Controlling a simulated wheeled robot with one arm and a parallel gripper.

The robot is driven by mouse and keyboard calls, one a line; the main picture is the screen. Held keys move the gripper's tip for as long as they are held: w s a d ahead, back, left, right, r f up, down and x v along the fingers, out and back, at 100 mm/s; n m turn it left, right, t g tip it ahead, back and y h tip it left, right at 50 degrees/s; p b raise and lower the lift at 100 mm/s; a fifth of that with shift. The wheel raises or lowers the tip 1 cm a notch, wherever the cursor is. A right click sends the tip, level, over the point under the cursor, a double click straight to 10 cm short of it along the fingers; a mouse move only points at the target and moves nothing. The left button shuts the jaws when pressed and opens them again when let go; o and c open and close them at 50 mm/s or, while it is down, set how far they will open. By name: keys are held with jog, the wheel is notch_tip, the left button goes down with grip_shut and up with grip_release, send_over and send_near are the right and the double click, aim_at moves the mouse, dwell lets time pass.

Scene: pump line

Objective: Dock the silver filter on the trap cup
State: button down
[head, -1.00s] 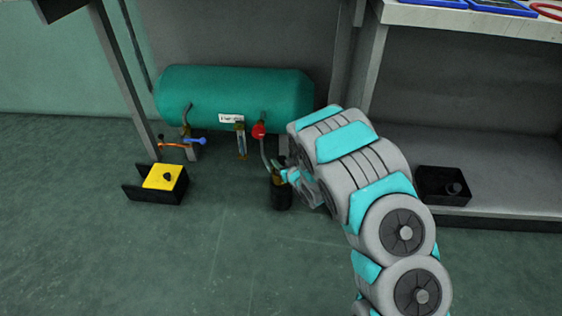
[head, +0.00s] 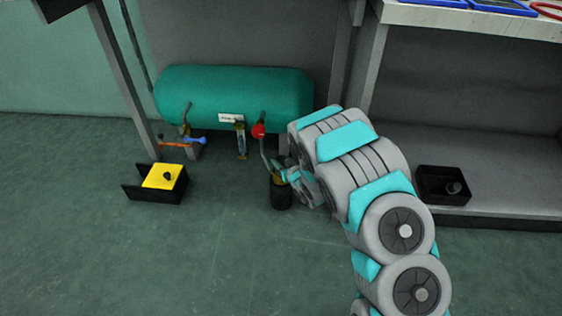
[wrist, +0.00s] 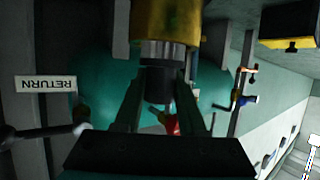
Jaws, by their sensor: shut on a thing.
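My gripper (wrist: 161,108) is shut on a dark stem with a silver-grey band, seemingly the silver filter (wrist: 163,53). The wrist view is upside down, with the floor side at its top. Beyond the silver band is a brass-yellow body (wrist: 166,18), seemingly in line with it; whether they touch I cannot tell. In the head view my gripper (head: 287,176) is by the top of a black upright cup (head: 281,196), likely the trap cup, on the floor below the tank. My arm hides part of this spot, and the filter is too small to tell there.
A green tank (head: 235,92) with a red knob (head: 258,130) and pipes hangs just behind. A yellow block (head: 163,176) in a black holder is at left. A black tray (head: 430,183) stands on the shelf at right. Front floor is clear.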

jog(key=shift+f, duration=0.5)
jog(key=c, duration=0.8)
grip_release()
jog(key=shift+o, duration=0.2)
jog(key=p+v, duration=0.2)
jog(key=v, duration=0.9)
jog(key=shift+s+d, duration=0.1)
